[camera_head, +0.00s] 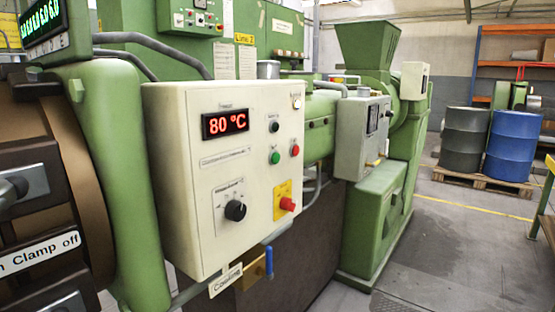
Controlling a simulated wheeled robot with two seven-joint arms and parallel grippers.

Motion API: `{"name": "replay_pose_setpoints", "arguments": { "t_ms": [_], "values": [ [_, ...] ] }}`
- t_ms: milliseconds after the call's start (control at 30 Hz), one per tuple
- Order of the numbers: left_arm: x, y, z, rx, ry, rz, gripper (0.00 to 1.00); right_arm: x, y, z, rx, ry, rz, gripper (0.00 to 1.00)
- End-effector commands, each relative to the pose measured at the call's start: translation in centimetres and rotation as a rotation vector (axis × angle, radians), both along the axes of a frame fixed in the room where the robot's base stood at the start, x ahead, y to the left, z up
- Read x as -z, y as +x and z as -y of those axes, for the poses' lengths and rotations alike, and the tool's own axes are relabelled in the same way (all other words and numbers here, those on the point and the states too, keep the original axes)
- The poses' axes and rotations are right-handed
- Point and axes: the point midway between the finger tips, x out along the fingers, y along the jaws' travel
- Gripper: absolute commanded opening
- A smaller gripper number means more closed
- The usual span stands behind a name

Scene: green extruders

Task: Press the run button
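A cream control box (185,175) is mounted on the green machine at centre left. Its red display (225,123) reads 80 °C. A green button (275,157) sits right of the box's middle, with a black button (274,126) above it and a red button (295,150) to its right. A large red knob (288,204) on a yellow plate is lower right, and a black rotary knob (235,210) is lower left. The button labels are too small to read, so I cannot confirm which is the run button. Neither gripper is in view.
A green extruder (375,210) with a hopper and a second grey box (362,138) stands behind. A blue-handled valve (262,264) is below the control box. The floor at lower right is clear.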

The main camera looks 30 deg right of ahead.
Motion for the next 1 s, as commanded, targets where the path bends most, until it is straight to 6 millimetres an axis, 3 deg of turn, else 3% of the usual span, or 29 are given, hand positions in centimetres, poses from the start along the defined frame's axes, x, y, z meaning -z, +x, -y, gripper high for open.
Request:
{"name": "replay_pose_setpoints", "arguments": {
  "t_ms": [1000],
  "values": [
    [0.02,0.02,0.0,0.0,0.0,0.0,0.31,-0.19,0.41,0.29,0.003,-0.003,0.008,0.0]
  ]
}}
